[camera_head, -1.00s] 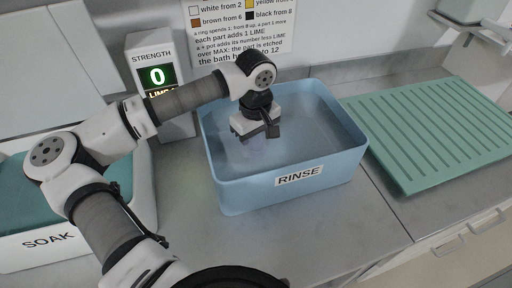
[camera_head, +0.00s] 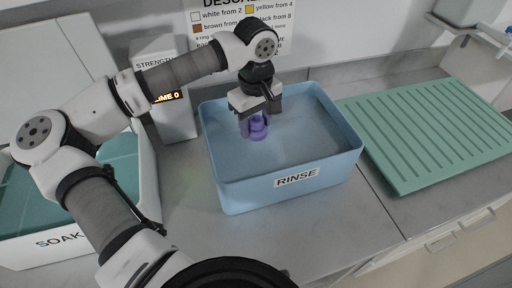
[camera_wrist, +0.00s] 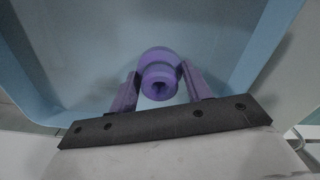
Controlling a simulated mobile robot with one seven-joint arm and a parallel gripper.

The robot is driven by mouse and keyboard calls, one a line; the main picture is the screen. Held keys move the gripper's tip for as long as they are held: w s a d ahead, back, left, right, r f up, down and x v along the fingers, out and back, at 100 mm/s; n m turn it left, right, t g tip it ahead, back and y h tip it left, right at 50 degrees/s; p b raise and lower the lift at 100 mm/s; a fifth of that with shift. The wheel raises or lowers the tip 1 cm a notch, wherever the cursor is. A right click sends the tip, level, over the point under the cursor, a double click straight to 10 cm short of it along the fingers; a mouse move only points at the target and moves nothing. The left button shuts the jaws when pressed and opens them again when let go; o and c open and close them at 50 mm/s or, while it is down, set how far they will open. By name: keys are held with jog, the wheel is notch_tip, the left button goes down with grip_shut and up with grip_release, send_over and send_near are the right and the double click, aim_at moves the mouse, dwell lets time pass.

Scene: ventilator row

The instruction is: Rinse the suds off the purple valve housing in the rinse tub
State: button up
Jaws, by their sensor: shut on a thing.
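The purple valve housing (camera_head: 256,127) hangs below my gripper (camera_head: 254,118), inside the blue rinse tub (camera_head: 297,178). My gripper is shut on the housing. The wrist view shows the round, hollow end of the housing (camera_wrist: 159,80) between the two fingers, which look purple there. I see no suds on the part of the housing that shows. The tub holds clear bluish water, and the housing shows at or above its surface; I cannot tell whether its lower end touches the water.
A green ribbed drain board (camera_head: 435,130) lies right of the tub. A white soak tub (camera_head: 145,185) with teal contents stands at the left, partly behind my arm. A strength display (camera_head: 170,98) and a wall chart (camera_head: 270,18) are behind. Bare grey counter (camera_head: 330,235) lies in front.

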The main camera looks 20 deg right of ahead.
aim_at(255, 119)
jog(key=shift+r+p, duration=0.3)
jog(key=shift+r, duration=2.75)
jog(key=shift+r, duration=2)
